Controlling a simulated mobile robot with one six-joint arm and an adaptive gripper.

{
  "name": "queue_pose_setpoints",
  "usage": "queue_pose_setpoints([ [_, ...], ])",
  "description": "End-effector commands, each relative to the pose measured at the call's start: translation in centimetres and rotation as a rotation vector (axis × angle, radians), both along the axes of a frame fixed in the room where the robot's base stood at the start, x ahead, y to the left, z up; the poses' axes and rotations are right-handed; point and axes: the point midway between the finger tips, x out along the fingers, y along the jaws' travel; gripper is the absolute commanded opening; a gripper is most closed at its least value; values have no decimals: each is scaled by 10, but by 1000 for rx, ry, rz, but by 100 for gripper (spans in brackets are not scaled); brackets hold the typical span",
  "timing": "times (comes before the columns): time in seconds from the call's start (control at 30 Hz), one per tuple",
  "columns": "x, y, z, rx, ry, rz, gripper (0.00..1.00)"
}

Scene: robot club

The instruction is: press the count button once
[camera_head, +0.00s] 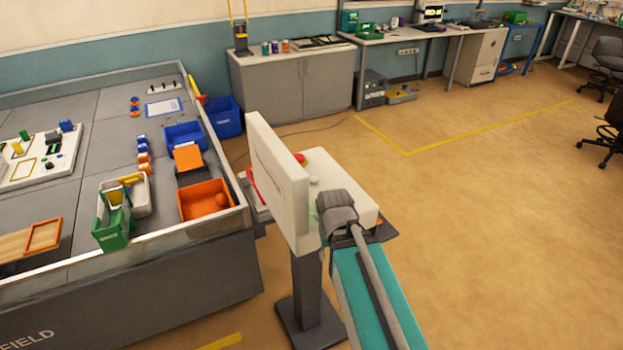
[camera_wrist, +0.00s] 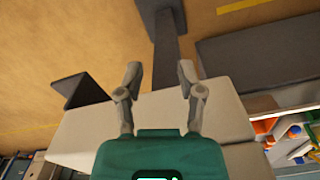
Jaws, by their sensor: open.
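A white console (camera_head: 280,178) stands on a dark post beside the play field, its tall panel edge-on to the head view. A red button (camera_head: 299,158) shows on top of its box, partly behind the panel. A small pale knob (camera_head: 313,181) is near it. I cannot tell which part is the count button. My gripper (camera_wrist: 158,78) is open and empty in the wrist view, its two fingers apart in front of the pale console (camera_wrist: 165,112). In the head view my arm reaches the console's near right side; the fingertips are hidden there. I cannot tell whether they touch it.
The walled grey field (camera_head: 90,95) fills the left, with an orange bin (camera_head: 206,200), a blue bin (camera_head: 185,137) and small parts. A grey cabinet (camera_head: 295,82) and workbenches line the back wall.

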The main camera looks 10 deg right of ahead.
Motion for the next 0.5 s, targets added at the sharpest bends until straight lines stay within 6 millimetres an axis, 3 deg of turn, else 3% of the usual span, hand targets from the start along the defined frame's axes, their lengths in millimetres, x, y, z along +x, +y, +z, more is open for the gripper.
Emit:
queue_pose_setpoints([
  [0.03,0,0,0,0,0,0,29],
  [0.2,0,0,0,0,0,0,0],
  [0.5,0,0,0,0,0,0,0],
])
